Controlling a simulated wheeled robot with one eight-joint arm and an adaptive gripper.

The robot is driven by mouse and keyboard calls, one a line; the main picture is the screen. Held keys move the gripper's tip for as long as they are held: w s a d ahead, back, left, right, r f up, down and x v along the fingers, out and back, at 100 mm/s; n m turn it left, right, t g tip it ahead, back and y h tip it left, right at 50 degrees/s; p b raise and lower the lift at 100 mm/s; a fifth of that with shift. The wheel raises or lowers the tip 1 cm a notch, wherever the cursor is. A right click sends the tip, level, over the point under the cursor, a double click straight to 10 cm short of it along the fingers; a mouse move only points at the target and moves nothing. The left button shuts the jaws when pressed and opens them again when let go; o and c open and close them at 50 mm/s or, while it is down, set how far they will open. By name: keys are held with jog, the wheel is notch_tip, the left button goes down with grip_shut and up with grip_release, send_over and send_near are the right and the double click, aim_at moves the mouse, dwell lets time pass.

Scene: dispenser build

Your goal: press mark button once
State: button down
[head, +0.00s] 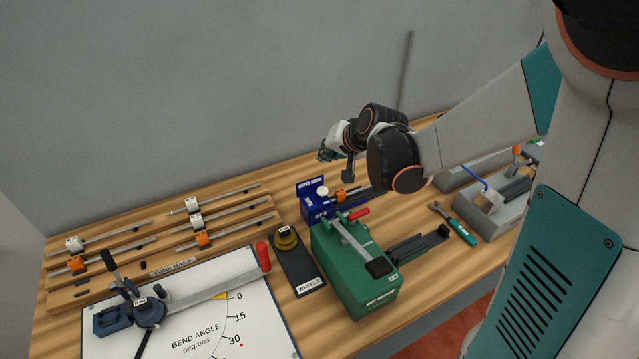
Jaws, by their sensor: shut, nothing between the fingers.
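A blue box (317,210) with a raised labelled back panel stands near the middle of the bench. The label is too small to read surely. A round white button (322,191) is on its top and looks like the mark button. My gripper (348,177) is above and slightly right of the button in the picture, pointing down, small and dark. It is shut with nothing seen in it. A gap shows between it and the button, so they are apart. An orange and dark fitting (341,196) lies just right of the button.
A green box with a lever (360,270) stands in front of the blue box. A black wheels holder (300,265), a bend-angle board (200,335) and a wooden tube rack (110,262) lie left. A teal-handled wrench (462,232) and a grey fixture (490,212) are right.

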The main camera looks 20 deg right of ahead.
aim_at(326, 189)
dwell(0.3)
notch_tip(326, 189, down, 9)
jog(key=b, duration=0.7)
jog(key=shift+r, duration=0.15)
dwell(1.1)
jog(key=shift+f+b, duration=0.35)
jog(key=shift+f, duration=0.1)
jog(key=shift+f+b, duration=0.6)
jog(key=shift+f, duration=0.1)
dwell(0.8)
jog(key=shift+r, duration=0.1)
jog(key=shift+r+p, duration=0.85)
jog(key=shift+r, duration=0.2)
jog(key=shift+r+p, duration=1.8)
jog(key=shift+r, duration=0.7)
